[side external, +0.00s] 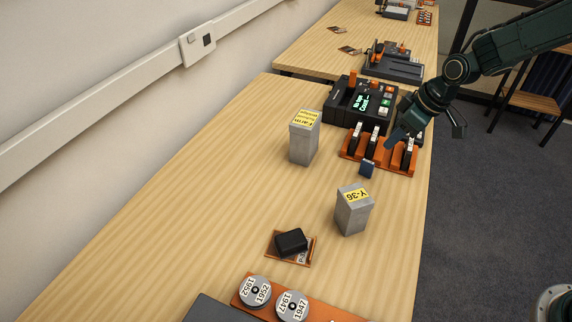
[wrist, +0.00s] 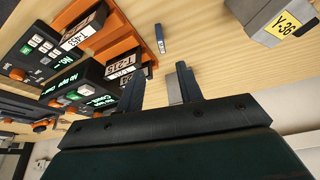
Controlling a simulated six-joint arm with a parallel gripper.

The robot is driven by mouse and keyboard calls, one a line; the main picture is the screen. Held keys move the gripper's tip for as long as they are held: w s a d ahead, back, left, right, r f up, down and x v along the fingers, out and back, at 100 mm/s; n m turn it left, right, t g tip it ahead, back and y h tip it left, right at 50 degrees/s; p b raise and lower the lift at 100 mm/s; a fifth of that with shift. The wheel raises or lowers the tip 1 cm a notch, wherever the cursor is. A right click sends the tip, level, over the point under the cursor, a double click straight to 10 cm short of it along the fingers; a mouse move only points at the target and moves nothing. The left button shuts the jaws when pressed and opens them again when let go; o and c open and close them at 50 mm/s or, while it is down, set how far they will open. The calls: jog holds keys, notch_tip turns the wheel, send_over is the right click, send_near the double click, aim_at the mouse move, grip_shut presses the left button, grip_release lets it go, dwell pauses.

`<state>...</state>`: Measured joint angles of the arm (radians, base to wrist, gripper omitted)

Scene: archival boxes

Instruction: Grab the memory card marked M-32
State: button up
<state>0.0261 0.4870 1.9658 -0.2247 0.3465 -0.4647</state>
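A small blue piece (side external: 366,168) stands on the table in front of the orange rack; it may be the memory card, but no M-32 marking is readable. It also shows in the wrist view (wrist: 160,39), beyond my fingertips and apart from them. My gripper (side external: 400,142) is over the right part of the orange rack, to the right of the blue piece and higher than it. In the wrist view my gripper (wrist: 160,88) has its two fingers apart with nothing between them.
An orange rack (side external: 350,156) holds black cartridges close by my gripper. A black device (side external: 344,112) with a lit screen stands behind it. Grey boxes stand nearby, one marked Y-36 (side external: 353,212). A black block (side external: 291,240) and labelled reels (side external: 255,290) lie nearer.

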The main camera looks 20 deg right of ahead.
aim_at(369, 162)
jog(key=shift+x, duration=3.75)
jog(key=shift+f, duration=0.1)
jog(key=shift+x, duration=2.5)
jog(key=shift+s+a, duration=0.15)
grip_shut()
